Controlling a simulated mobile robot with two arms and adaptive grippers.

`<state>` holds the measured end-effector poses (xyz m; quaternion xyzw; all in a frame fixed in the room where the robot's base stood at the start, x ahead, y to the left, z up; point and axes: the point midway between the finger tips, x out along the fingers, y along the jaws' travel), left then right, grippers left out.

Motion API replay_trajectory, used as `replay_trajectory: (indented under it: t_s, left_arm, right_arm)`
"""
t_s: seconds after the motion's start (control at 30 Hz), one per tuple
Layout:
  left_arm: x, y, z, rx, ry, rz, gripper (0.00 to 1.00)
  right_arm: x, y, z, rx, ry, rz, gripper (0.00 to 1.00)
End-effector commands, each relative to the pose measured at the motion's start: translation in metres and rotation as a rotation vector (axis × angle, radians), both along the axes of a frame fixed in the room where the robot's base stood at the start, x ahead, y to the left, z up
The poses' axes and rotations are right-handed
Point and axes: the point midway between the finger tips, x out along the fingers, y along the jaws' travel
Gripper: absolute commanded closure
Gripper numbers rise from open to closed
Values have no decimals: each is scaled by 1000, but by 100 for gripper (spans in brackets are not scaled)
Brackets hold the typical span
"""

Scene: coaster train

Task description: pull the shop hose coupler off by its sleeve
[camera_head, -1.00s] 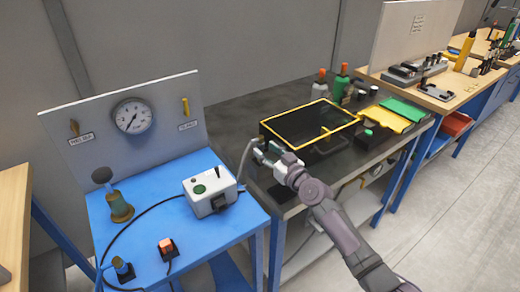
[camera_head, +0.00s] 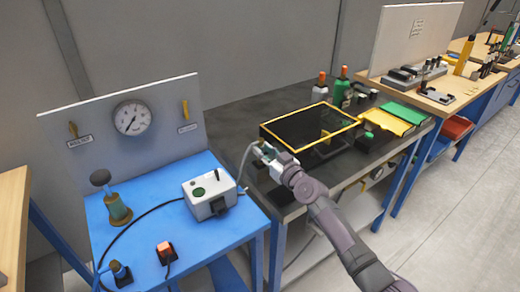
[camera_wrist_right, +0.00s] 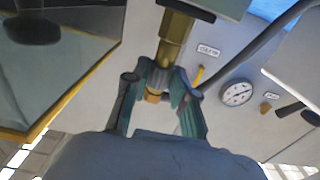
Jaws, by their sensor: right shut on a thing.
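My right gripper (camera_head: 260,152) is at the left front part of the dark bench, beside the upper end of a grey hose (camera_head: 243,160). In the right wrist view the two fingers of my right gripper (camera_wrist_right: 158,82) are shut on a brass coupler (camera_wrist_right: 172,42). Its hex part shows beyond the fingertips and a brass end shows between the fingers. The grey hose (camera_wrist_right: 245,62) curves past on the right. In the head view the coupler is too small and too covered by the gripper to make out. My left gripper is not in view.
A yellow-edged dark case (camera_head: 310,127) lies right behind the gripper. Green and orange-topped bottles (camera_head: 340,88) stand farther back. A white box (camera_head: 207,207) sits on the blue bench (camera_head: 185,245) to the left, under a panel with a gauge (camera_head: 132,118).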

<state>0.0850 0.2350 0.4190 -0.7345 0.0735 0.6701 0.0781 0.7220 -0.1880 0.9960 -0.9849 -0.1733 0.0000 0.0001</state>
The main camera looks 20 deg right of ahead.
Motion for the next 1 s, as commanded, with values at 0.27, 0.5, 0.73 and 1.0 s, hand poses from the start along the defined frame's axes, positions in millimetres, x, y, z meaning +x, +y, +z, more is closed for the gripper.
replay_trajectory:
  t_s: [0.27,0.5,0.73,1.0]
  left_arm:
    - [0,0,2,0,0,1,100]
    - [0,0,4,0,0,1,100]
    - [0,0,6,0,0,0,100]
    - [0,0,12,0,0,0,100]
  right_arm:
    - [0,0,3,1,-2,0,100]
    - [0,0,7,0,-2,0,100]
    - [0,0,9,-1,-4,-1,100]
    - [0,0,15,0,-2,0,100]
